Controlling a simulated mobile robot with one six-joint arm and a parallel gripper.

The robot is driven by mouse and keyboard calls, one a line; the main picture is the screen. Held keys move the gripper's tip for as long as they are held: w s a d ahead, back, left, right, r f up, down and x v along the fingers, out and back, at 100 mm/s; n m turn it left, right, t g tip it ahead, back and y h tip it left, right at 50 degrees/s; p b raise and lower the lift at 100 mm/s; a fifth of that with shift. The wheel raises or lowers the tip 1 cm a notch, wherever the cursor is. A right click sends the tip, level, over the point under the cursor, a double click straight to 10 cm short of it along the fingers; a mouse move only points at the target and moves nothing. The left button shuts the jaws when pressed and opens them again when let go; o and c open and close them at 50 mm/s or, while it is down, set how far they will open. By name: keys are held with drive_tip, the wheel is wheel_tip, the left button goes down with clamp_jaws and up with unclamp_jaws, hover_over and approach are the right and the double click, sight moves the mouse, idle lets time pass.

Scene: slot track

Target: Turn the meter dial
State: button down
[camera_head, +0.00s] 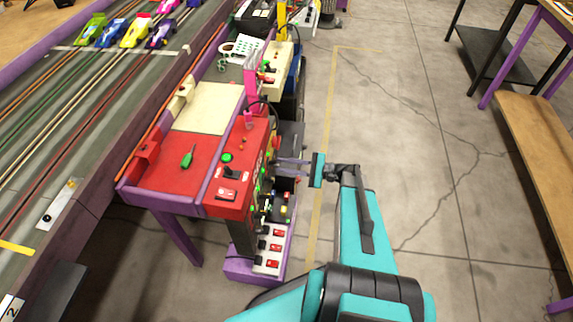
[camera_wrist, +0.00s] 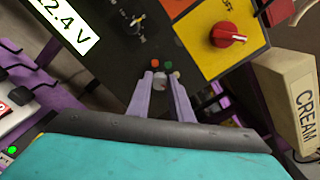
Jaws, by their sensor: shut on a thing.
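The meter is a dark panel (camera_wrist: 105,50) in the wrist view, tilted, with a white display (camera_wrist: 62,30) of which "2.4 V" can be read. A small grey dial (camera_wrist: 160,84) sits near its lower edge. My gripper (camera_wrist: 160,77) has its two lavender fingers on either side of this dial and is shut on it. The dial's pointer direction is too small to tell. In the head view my gripper (camera_head: 280,167) reaches left to the side of the red control stand; the dial is hidden there.
A yellow panel (camera_wrist: 205,50) with a red rotary switch (camera_wrist: 228,37) is right of the meter in the wrist view. A box marked CREAM (camera_wrist: 298,98) is at far right. In the head view a red console (camera_head: 180,170) adjoins the slot track; bare floor (camera_head: 400,150) lies right.

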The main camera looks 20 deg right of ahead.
drive_tip(key=shift+s+a+f, duration=0.1)
drive_tip(key=shift+a, duration=0.05)
drive_tip(key=c, duration=1.6)
unclamp_jaws()
drive_tip(key=shift+c, duration=0.2)
drive_tip(key=shift+d, duration=0.2)
